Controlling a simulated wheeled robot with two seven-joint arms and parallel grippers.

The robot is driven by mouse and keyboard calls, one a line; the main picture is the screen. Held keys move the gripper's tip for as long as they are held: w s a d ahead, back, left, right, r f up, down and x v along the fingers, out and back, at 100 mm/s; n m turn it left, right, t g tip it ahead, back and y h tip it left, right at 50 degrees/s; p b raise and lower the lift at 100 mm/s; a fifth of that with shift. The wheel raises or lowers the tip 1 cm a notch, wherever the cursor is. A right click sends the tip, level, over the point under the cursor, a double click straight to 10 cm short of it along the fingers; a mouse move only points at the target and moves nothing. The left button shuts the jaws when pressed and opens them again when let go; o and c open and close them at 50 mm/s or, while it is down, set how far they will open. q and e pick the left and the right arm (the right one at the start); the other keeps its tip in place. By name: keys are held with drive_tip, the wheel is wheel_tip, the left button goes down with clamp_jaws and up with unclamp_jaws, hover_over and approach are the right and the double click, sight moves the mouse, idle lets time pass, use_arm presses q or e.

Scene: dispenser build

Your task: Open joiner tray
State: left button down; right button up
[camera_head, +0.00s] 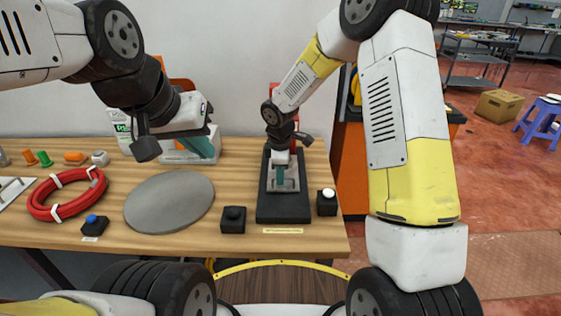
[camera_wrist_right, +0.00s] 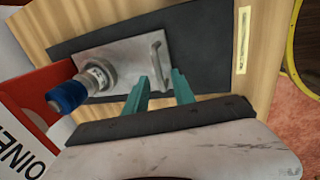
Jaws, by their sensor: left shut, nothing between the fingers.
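The joiner tray looks like a grey metal plate (camera_wrist_right: 115,62) with a raised bar handle (camera_wrist_right: 159,58). It lies on a black base (camera_head: 284,212) at the right of the bench. My right gripper (camera_wrist_right: 162,86) is open over it. Its two teal fingers are apart, with the handle just beyond their tips, between them in the picture. I cannot tell whether they touch it. In the head view this gripper (camera_head: 281,180) points down over the base and hides part of the plate. My left gripper (camera_head: 208,147) is shut and empty above the back of the bench.
A blue-capped metal cylinder (camera_wrist_right: 83,88) is at one end of the plate, beside a red box (camera_wrist_right: 32,110) with partly cut-off lettering. A black button box (camera_head: 233,221) and a white-topped one (camera_head: 327,202) flank the base. A grey disc (camera_head: 168,203) and red coil (camera_head: 45,200) lie left.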

drive_tip(key=shift+c, duration=0.4)
clamp_jaws()
idle(0.9)
